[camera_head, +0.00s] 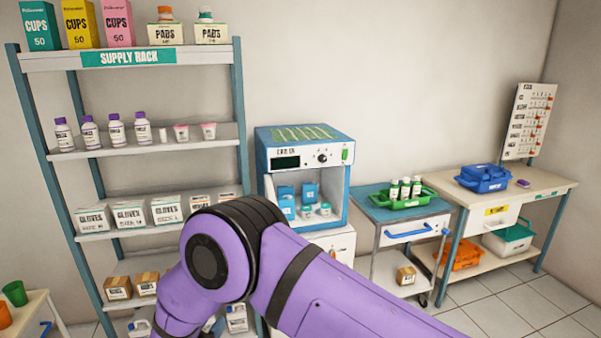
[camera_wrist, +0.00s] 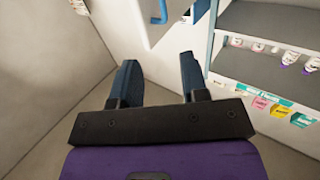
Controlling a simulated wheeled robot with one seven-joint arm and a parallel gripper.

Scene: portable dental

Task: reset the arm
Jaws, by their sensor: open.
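My gripper (camera_wrist: 158,82) shows in the wrist view. Its two dark blue fingers are spread apart and nothing is between them. It hangs over bare pale floor and wall, with the view turned well over. In the head view my purple arm crosses the lower middle, bent at a dark joint, and my gripper is out of sight there.
A supply rack (camera_head: 130,58) stands at the left, behind my arm; it also shows in the wrist view (camera_wrist: 265,60). A blue cabinet (camera_head: 303,150), a cart (camera_head: 400,213) with a green tray (camera_head: 402,202), and a workbench (camera_head: 535,188) line the wall. Floor at right is clear.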

